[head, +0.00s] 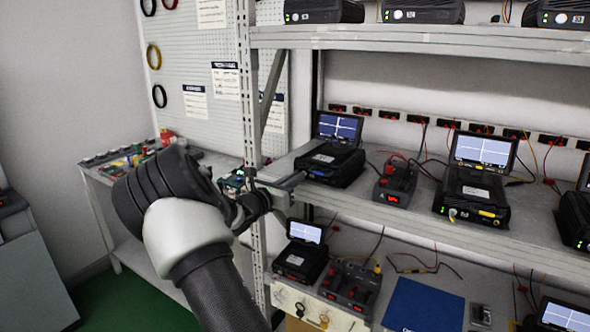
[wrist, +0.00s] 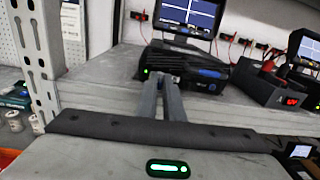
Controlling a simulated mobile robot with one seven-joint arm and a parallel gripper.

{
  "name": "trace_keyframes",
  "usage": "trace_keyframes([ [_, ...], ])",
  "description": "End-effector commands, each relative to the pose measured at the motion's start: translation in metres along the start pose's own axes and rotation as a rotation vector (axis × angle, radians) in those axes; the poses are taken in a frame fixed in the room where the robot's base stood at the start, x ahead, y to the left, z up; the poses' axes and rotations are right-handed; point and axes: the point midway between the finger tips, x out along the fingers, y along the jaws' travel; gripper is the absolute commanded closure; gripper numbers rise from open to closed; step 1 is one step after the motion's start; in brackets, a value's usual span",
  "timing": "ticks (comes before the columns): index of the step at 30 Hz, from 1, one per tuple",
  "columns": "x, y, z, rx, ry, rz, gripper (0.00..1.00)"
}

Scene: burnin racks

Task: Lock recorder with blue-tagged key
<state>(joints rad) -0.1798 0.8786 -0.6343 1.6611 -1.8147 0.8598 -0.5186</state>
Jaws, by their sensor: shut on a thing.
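The recorder with the blue label (wrist: 205,73) is a black box with a lit screen on top. It stands at the left end of the middle shelf and also shows in the head view (head: 332,166). My gripper (wrist: 166,80) has its two grey fingers close together, with their tips at the recorder's front, beside a green light and left of the blue label. The small thing between the tips is almost wholly hidden; its tag and the lock cannot be made out. I cannot tell whether it touches the recorder.
A rack post (head: 250,100) stands close to my arm on the left. A small power unit (head: 396,184) and a recorder with a yellow label (head: 470,195) are to the right. Below are a key board (head: 312,306) with hanging keys and a blue mat (head: 424,304).

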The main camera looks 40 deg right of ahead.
Motion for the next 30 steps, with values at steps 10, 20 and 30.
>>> trace_keyframes([
  [10,-0.001,0.0017,0.0034,-0.331,0.003,0.002,1.0],
  [20,-0.0006,0.002,0.0007,-0.589,0.003,0.001,1.0],
  [30,-0.0007,0.0029,-0.0017,-0.727,0.003,0.002,1.0],
])
